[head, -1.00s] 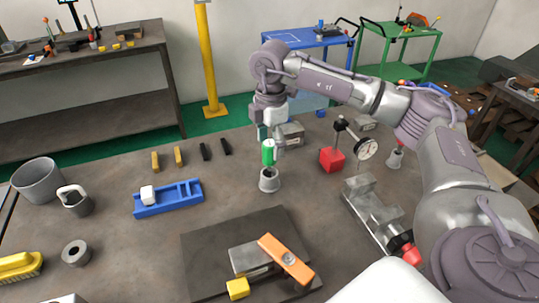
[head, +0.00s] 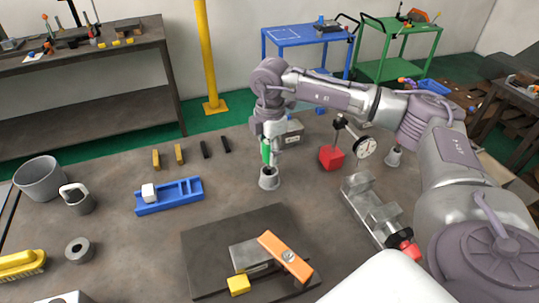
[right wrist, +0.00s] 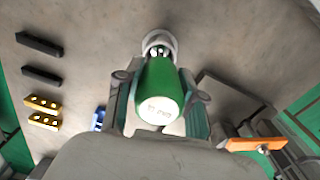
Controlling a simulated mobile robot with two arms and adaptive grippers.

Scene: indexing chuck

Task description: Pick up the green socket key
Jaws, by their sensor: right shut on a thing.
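The green socket key (head: 265,149) stands upright at a grey conical holder (head: 269,182) in the middle of the table. Its lower end is hidden, so I cannot tell how deep it sits in the holder. My right gripper (head: 272,146) reaches down over it and is shut on the green handle. In the right wrist view the handle (right wrist: 158,88) lies between the two fingers, its pale lettered end toward the camera, with the holder's rim (right wrist: 160,39) beyond. My left gripper is not in view.
A blue tray (head: 168,203) with a white block stands left of the holder. Black and yellow bars lie behind it. A red block with a dial gauge (head: 331,158) and a metal vise (head: 374,211) are to the right. A dark plate with an orange-handled fixture (head: 285,257) is in front.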

